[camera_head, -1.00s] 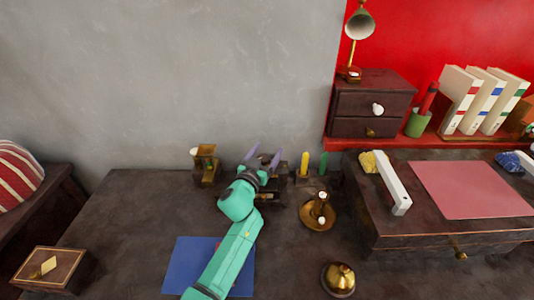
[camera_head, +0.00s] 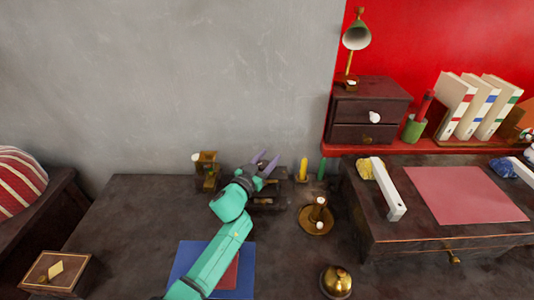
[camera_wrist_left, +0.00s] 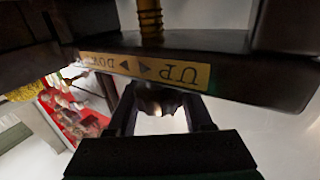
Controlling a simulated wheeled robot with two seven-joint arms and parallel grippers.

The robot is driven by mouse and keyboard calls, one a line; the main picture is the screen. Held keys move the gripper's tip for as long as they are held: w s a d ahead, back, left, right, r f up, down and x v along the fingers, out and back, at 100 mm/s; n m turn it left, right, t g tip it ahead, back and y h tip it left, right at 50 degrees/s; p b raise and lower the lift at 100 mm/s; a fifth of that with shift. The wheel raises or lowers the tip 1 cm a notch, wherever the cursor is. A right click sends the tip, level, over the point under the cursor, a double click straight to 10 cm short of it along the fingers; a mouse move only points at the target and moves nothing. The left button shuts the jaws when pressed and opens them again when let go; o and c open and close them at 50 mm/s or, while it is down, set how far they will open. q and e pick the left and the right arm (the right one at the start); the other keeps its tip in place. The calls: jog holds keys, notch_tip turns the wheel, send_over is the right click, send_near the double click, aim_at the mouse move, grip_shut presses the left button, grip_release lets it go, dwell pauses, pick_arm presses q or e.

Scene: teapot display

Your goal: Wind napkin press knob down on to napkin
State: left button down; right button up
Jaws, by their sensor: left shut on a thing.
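The napkin press (camera_head: 268,200) is a dark wooden frame at the back of the desk, partly hidden by my left arm. In the left wrist view its dark bar (camera_wrist_left: 225,68) carries a brass label (camera_wrist_left: 145,69) with "UP", "DOWN" and arrows, seen upside down. A threaded brass screw (camera_wrist_left: 150,20) runs to the bar. My left gripper (camera_head: 265,163) has its purple fingers at the press. In the wrist view the gripper (camera_wrist_left: 162,115) is shut on a rounded knob (camera_wrist_left: 157,100) beside the bar. The napkin cannot be made out. My right gripper is not in view.
A yellow-and-green candle stand (camera_head: 303,170) and a brass candle holder (camera_head: 316,222) stand right of the press. A brass object (camera_head: 206,168) stands to its left. A brass bell (camera_head: 336,280) and a blue book (camera_head: 248,265) lie nearer.

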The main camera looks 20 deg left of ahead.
pick_arm(q)
jog(key=shift+r+m+g+h+p, duration=0.2)
jog(key=shift+m+g+h+p, duration=0.3)
jog(key=shift+m+h+p, duration=0.5)
jog(key=shift+s+d+f+m+g+h, duration=0.15)
jog(key=shift+m+g+h, duration=0.15)
jog(key=shift+h, duration=0.6)
jog(key=shift+f+m+g+h+b, duration=0.1)
jog(key=shift+m+g+h+b, duration=0.2)
jog(key=shift+m+g+h, duration=0.15)
jog(key=shift+s+d+f+m+g+h+b, duration=0.1)
jog(key=shift+d+m+g+h+b, duration=0.05)
jog(key=shift+m+g+h+b, duration=0.35)
jog(key=shift+d+f+m+g+h+b, duration=0.15)
jog(key=shift+m+h, duration=0.1)
jog(key=shift+h, duration=0.3)
jog(key=shift+s+d+m+g+h+b, duration=0.1)
jog(key=shift+s+m+g+h+b, duration=0.05)
jog(key=shift+m+g+h+b, duration=0.55)
jog(key=shift+s+d+r+m+g+h+b, duration=0.15)
jog(key=shift+d+r+m+g+h+b, duration=0.1)
jog(key=shift+m+g+h+b, duration=0.6)
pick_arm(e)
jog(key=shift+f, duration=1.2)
